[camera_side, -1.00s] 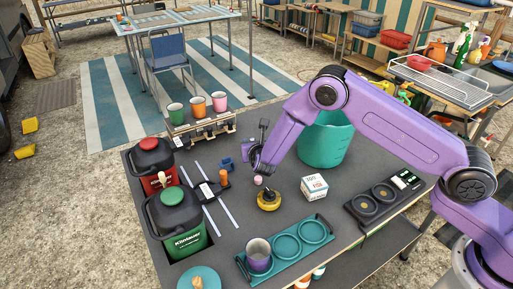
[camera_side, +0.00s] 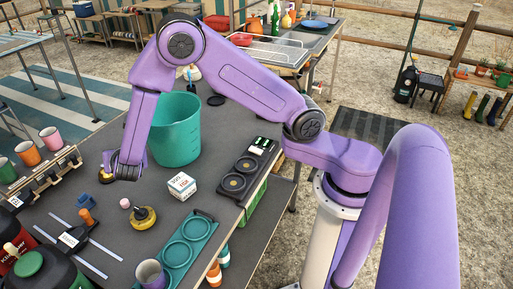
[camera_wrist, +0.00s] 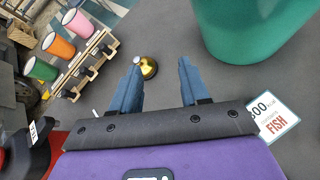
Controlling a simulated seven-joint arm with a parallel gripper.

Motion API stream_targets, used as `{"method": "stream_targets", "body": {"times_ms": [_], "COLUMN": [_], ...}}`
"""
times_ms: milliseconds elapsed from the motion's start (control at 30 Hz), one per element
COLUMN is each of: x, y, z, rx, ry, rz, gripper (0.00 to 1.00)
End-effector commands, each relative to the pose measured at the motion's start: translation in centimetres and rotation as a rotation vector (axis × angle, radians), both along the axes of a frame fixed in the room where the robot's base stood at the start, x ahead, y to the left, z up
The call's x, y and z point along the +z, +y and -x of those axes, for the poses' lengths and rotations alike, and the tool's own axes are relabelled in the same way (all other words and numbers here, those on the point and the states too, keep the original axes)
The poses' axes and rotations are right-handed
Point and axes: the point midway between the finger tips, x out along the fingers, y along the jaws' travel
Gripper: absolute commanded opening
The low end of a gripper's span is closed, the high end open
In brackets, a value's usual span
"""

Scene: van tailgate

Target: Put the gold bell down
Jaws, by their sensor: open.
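The gold bell (camera_wrist: 149,68) shows in the wrist view as a small shiny dome with a pale highlight. It appears to stand on the dark grey tabletop (camera_wrist: 165,25). My gripper (camera_wrist: 160,65) is open, its two blue-grey fingers apart. The bell shows between the fingertips, nearer the left one, with a gap to the right one. In the side view my gripper (camera_side: 124,173) is low over the table, left of the teal bucket.
The teal bucket (camera_side: 174,130) stands close right of my gripper. A rack of cups (camera_side: 44,170) is to the left. A yellow piece with a dark knob (camera_side: 142,218), a pink piece (camera_side: 125,203), a white box (camera_side: 182,186) and a teal tray (camera_side: 190,243) lie nearer the camera.

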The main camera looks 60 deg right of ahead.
Motion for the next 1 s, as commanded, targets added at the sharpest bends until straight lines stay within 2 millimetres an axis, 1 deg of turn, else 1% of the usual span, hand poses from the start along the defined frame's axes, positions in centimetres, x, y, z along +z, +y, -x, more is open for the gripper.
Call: {"method": "stream_targets", "body": {"times_ms": [33,67,100,167,200,267,300,367,400,467,500,533,567,600,700,800,833,900,1000], "x": [1.6,2.2,2.9,3.9,4.5,5.3,5.7,6.3,6.6,7.0,7.3,7.4,7.6,7.8,8.2,8.5,8.6,8.7,8.8], "y": [-0.9,-1.3,-2.0,-2.9,-3.5,-4.3,-4.8,-5.5,-6.0,-6.6,-6.9,-7.2,-7.4,-7.7,-8.2,-8.6,-8.6,-8.7,-8.8], "z": [1.6,2.7,4.2,6.6,8.3,10.9,12.7,15.5,17.4,20.3,22.2,23.7,25.2,27.1,31.5,34.9,35.6,37.0,38.1], "rx": [-0.061,-0.102,-0.154,-0.234,-0.286,-0.364,-0.415,-0.491,-0.541,-0.618,-0.669,-0.708,-0.745,-0.794,-0.907,-0.999,-1.020,-1.058,-1.090], "ry": [-0.003,-0.001,0.005,0.016,0.024,0.042,0.055,0.080,0.099,0.130,0.154,0.173,0.193,0.222,0.295,0.359,0.376,0.406,0.430], "rz": [-0.068,-0.110,-0.164,-0.247,-0.302,-0.385,-0.440,-0.525,-0.579,-0.659,-0.713,-0.751,-0.790,-0.839,-0.944,-1.018,-1.034,-1.062,-1.082], "gripper": [0.45,0.45,0.45,0.45,0.45,0.45,0.45,0.45,0.45,0.45,0.45,0.45,0.45,0.45,0.45,0.45,0.45,0.45,0.45]}}
